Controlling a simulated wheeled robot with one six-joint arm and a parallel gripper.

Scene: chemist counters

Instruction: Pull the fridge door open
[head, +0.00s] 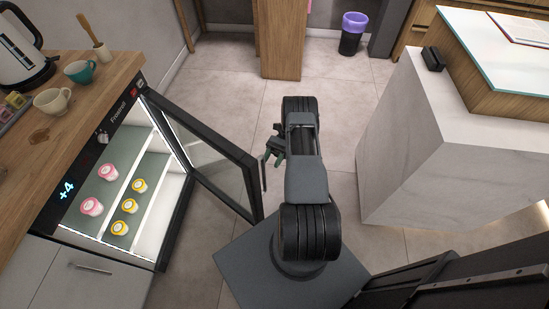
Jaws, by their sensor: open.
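The small fridge (172,215) is built in under the wooden counter at the left. Its glass door (212,160) stands wide open, swung out over the floor toward my arm. Inside are white shelves with pink-lidded and yellow-lidded tubs. My gripper (272,152) is open, just right of the door's free edge, and is partly hidden by my arm. A thin dark upright bar shows below it near the door edge. I cannot tell whether the gripper touches the bar or the door.
A wooden counter (62,133) at the left bears a kettle (22,60), cups and a pestle. A white marble counter (412,150) stands at the right. A bin (352,35) stands at the back. The tiled floor between the counters is clear.

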